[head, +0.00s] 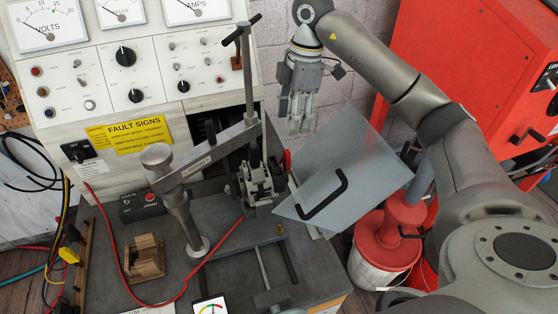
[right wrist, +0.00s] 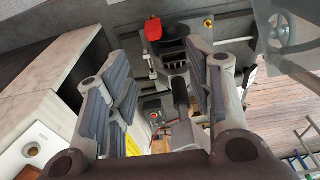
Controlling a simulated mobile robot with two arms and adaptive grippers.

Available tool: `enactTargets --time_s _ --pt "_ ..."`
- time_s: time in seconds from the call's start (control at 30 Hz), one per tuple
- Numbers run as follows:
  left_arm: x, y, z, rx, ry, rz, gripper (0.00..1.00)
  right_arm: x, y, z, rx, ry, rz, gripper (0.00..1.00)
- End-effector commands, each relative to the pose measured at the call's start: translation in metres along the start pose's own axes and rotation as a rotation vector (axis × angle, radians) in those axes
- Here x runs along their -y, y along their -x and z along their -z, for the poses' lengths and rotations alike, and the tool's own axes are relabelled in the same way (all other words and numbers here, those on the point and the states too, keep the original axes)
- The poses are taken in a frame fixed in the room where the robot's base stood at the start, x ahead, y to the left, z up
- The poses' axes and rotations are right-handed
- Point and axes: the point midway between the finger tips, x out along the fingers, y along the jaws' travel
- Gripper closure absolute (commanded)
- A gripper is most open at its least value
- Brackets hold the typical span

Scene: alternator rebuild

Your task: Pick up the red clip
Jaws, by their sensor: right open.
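The red clip (head: 287,160) shows as a small red shape at the right side of the alternator (head: 258,183), partly hidden by the clear shield. In the right wrist view a red clip-shaped piece (right wrist: 152,29) sits near the top, above a dark finned part. My right gripper (head: 300,122) hangs fingers down above and beyond the bench, a little higher in the picture than the clip and apart from it. Its fingers are spread in the right wrist view (right wrist: 160,85), with nothing held between them. My left gripper is not seen.
A clear shield (head: 355,160) with a black handle stands right of the clip. A press arm and post (head: 178,205) rise left of the alternator. The test panel (head: 70,85) stands behind. A wooden block (head: 144,260) and red cable lie on the bench; a red-lidded bucket (head: 380,262) is right.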

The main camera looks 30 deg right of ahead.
Motion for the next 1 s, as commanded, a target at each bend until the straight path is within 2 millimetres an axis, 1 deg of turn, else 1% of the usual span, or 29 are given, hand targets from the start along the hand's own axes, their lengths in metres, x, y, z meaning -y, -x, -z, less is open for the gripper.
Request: enactTargets --time_s 0.03,0.1,0.23,0.37,0.5,0.6,0.7,0.83,0.9,1.0 --pt "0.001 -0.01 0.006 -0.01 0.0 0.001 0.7 0.0 -0.01 -0.001 0.0 0.0 0.0 0.52" --pt "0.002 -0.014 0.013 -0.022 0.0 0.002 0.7 0.0 -0.014 -0.002 0.0 0.0 0.0 0.52" --pt "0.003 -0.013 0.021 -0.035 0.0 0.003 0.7 0.0 -0.022 -0.002 0.0 0.0 0.001 0.52" --pt "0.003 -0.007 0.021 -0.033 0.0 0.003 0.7 0.001 -0.039 -0.002 0.001 0.0 0.005 0.52" --pt "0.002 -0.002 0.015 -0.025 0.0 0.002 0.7 0.0 -0.059 -0.002 0.0 0.0 0.003 0.52" --pt "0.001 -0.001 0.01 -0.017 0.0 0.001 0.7 0.0 -0.067 -0.002 0.0 0.0 0.001 0.52" --pt "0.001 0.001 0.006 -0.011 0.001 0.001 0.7 0.0 -0.072 -0.002 0.0 0.0 0.001 0.52" --pt "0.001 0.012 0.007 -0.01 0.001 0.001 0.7 -0.001 -0.084 -0.004 0.001 -0.001 0.005 0.52" --pt "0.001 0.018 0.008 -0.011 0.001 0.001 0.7 -0.001 -0.093 -0.004 0.001 0.0 0.005 0.52" --pt "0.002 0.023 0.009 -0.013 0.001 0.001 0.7 -0.002 -0.108 -0.005 0.001 -0.001 0.004 0.52"
